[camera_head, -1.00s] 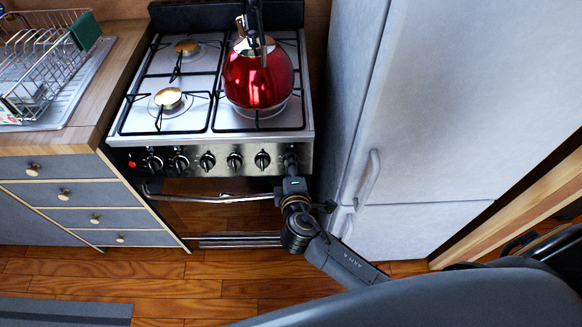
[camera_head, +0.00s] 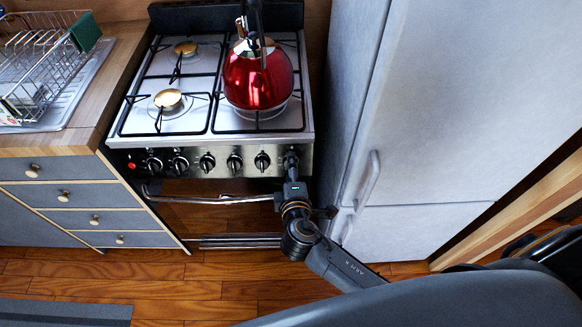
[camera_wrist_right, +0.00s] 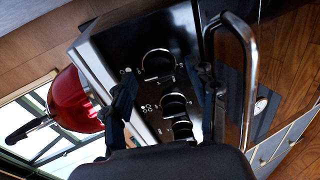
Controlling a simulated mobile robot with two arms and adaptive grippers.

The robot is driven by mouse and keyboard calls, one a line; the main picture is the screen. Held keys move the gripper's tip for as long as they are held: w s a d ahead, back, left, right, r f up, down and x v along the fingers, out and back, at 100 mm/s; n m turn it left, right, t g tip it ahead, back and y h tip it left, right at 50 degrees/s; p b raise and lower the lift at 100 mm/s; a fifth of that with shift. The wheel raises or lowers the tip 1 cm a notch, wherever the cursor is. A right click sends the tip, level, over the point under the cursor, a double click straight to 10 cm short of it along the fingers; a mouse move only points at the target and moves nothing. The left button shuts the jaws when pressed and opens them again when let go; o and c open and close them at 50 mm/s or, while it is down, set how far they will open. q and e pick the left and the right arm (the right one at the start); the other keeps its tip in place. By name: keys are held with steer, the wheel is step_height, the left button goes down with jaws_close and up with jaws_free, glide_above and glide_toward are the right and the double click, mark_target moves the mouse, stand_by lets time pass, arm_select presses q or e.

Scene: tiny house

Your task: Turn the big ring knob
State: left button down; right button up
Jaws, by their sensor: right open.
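The stove's front panel carries a row of dark knobs with pale rims (camera_head: 234,162). My right gripper (camera_head: 290,158) is at the right end of this row, in front of the panel, and hides what lies behind it there. In the right wrist view the open fingers (camera_wrist_right: 166,100) reach toward the panel, one on the stovetop side and one on the oven-handle side. A large ring-like knob (camera_wrist_right: 158,63) shows between and beyond them, with smaller-looking knobs (camera_wrist_right: 173,103) below it. I see no clear grip on any knob. My left gripper is not in view.
The oven handle (camera_head: 215,199) runs below the knobs. The fridge (camera_head: 430,110) stands close on the right. Drawers (camera_head: 80,195) and a dish rack (camera_head: 50,60) are on the left.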

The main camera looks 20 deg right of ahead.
steer(key=v, duration=1.1)
steer(key=shift+w, duration=0.1)
steer(key=s+d+f+m+g+y, duration=0.1)
steer(key=s+d+f+g, duration=0.2)
steer(key=f, duration=1.1)
steer(key=s+f+m+g+y, duration=0.1)
steer(key=s+f+g, duration=0.35)
steer(key=f, duration=1.05)
steer(key=s+d+f+m+g, duration=0.2)
steer(key=s+d+f+m, duration=0.2)
steer(key=s+f, duration=0.4)
steer(key=s+d+f+m+g+y, duration=0.1)
steer(key=s+d+f+m+g, duration=0.2)
steer(key=s, duration=1.3)
step_height(320, 180, down, 6)
steer(key=d+m, duration=0.1)
steer(key=m, duration=0.2)
steer(key=shift+s+f, duration=0.15)
steer(key=shift+g, duration=0.25)
